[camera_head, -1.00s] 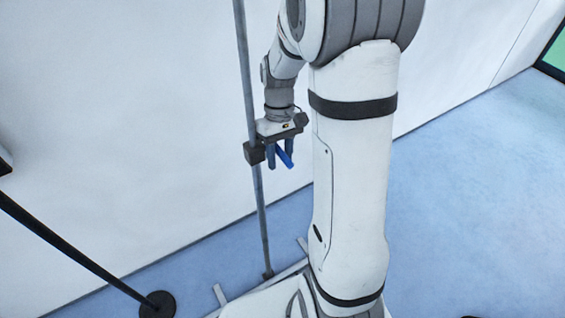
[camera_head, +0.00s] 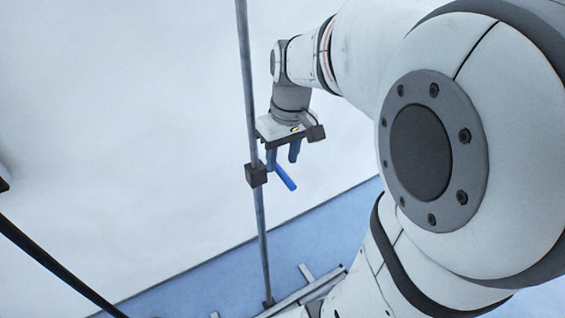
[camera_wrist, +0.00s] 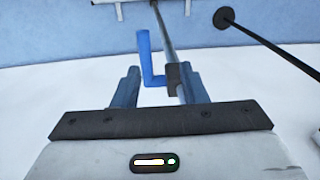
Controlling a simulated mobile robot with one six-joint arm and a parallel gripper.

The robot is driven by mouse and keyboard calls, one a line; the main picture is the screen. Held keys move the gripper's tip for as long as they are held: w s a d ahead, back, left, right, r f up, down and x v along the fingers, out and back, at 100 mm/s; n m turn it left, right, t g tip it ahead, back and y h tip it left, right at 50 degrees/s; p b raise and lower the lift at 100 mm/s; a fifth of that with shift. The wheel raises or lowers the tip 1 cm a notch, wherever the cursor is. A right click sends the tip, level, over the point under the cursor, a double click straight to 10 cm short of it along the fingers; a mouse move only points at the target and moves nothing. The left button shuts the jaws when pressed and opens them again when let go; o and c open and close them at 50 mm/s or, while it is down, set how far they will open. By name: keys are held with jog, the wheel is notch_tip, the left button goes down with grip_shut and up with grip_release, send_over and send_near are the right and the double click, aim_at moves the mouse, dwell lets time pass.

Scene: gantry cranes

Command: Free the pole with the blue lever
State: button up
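The grey pole (camera_head: 248,95) stands close to the white wall and runs from the top of the head view down to the floor. A dark clamp block (camera_head: 256,174) sits around it, with the blue lever (camera_head: 285,178) slanting down to the right. In the wrist view the blue lever (camera_wrist: 144,55) is L-shaped, beside the dark block (camera_wrist: 173,79). My gripper (camera_head: 283,157) is above the lever with its fingers pointing down. Its fingers (camera_wrist: 160,76) are apart, and the lever shows in the gap beyond them. Whether a fingertip touches the lever I cannot tell.
A black slanting rod (camera_head: 60,268) is at the lower left; the wrist view shows its round black foot (camera_wrist: 224,18). Light rails (camera_head: 300,295) lie on the blue floor at the pole's foot. The white wall (camera_head: 120,120) is close behind.

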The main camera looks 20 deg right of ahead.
jog(key=s+a+r+m+t+h+p, duration=0.1)
jog(key=s+a+r+m+t+p, duration=0.1)
jog(key=s, duration=0.7)
jog(key=shift+a+r+t+p, duration=0.3)
jog(key=shift+a+r+p, duration=0.3)
jog(key=shift+r+p, duration=0.8)
jog(key=shift+s, duration=0.1)
